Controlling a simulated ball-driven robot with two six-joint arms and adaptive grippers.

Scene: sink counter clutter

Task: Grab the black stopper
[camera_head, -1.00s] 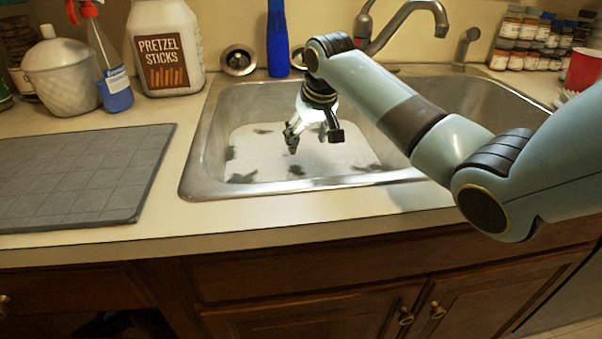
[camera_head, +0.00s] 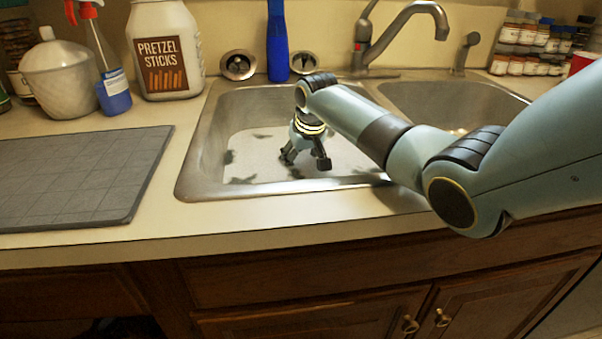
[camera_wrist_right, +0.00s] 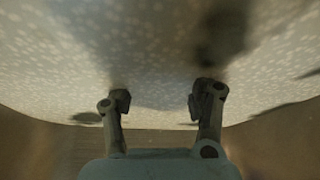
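I cannot clearly pick out a black stopper. Two round metal pieces with dark centres lean at the back of the counter, the left one (camera_head: 238,65) and the right one (camera_head: 304,62), on either side of a blue bottle; I cannot tell if either is the stopper. My right gripper (camera_head: 305,160) points down inside the left sink basin (camera_head: 200,165). In the right wrist view its two fingers (camera_wrist_right: 162,98) are apart with nothing between them, over the speckled basin floor. A dark blurred patch (camera_wrist_right: 222,38) lies beyond the right finger. My left gripper is out of view.
The faucet (camera_head: 405,22) stands behind the sink. The blue bottle (camera_head: 277,45), pretzel jar (camera_head: 167,50) and spray bottle (camera_head: 113,90) line the back. A grey mat (camera_head: 75,180) lies left. Spice jars (camera_head: 530,45) stand at back right.

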